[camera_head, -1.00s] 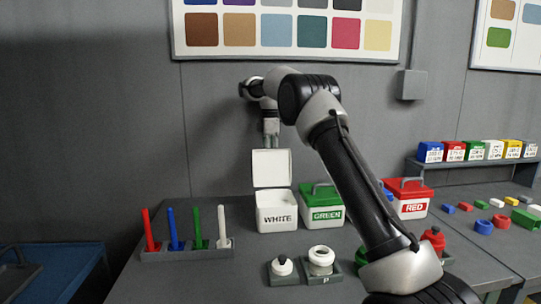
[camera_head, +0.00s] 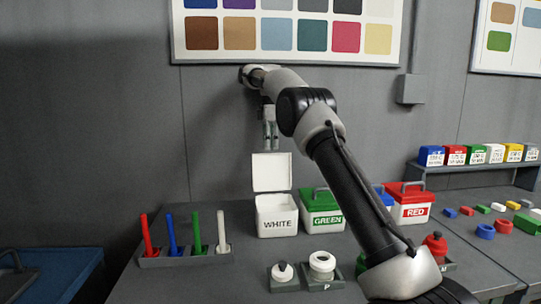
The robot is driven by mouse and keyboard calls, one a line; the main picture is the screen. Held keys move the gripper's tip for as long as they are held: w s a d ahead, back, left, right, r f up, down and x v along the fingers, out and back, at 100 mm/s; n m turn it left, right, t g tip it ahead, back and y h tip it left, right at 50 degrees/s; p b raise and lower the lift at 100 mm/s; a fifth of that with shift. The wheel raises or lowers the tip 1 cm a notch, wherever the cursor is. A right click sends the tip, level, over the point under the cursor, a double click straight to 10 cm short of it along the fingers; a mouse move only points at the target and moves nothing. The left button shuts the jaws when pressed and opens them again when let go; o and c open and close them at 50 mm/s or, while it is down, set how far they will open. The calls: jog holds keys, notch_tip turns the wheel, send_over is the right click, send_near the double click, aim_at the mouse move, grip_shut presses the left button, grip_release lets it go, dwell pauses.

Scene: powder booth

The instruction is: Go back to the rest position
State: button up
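My gripper (camera_head: 270,136) hangs in the air above the white box (camera_head: 276,224), fingers pointing down, just above the top edge of its raised lid. A narrow gap shows between the fingers and nothing is seen between them. The white box, labelled WHITE, stands open with its lid upright at the back. My arm reaches from the lower right up to the gripper and covers part of the table behind it.
The green box (camera_head: 322,219) and red box (camera_head: 411,206) stand closed to the right. A holder with coloured sticks (camera_head: 187,255) is at left. Two white-topped pieces on grey bases (camera_head: 284,274) (camera_head: 321,266) sit in front. Small coloured parts (camera_head: 486,231) lie at far right.

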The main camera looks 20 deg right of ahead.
jog(key=shift+s+r, duration=0.1)
jog(key=shift+r, duration=0.65)
jog(key=s+d+r+m+t, duration=0.15)
jog(key=s+r+m, duration=0.3)
jog(key=s, duration=0.75)
jog(key=s+d+r+m+t, duration=0.15)
jog(key=s+r+m, duration=0.3)
jog(key=s, duration=0.65)
jog(key=s+f+m, duration=0.2)
jog(key=s+f, duration=0.2)
jog(key=s, duration=0.5)
jog(key=s+d+f+m+t, duration=0.1)
jog(key=s+f+m, duration=0.1)
jog(key=s+f, duration=0.3)
jog(key=s+d+f+m, duration=0.1)
jog(key=s+f, duration=0.4)
jog(key=s, duration=0.8)
jog(key=shift+f+m+t, duration=0.25)
jog(key=shift+m+t, duration=0.15)
jog(key=shift+m, duration=0.5)
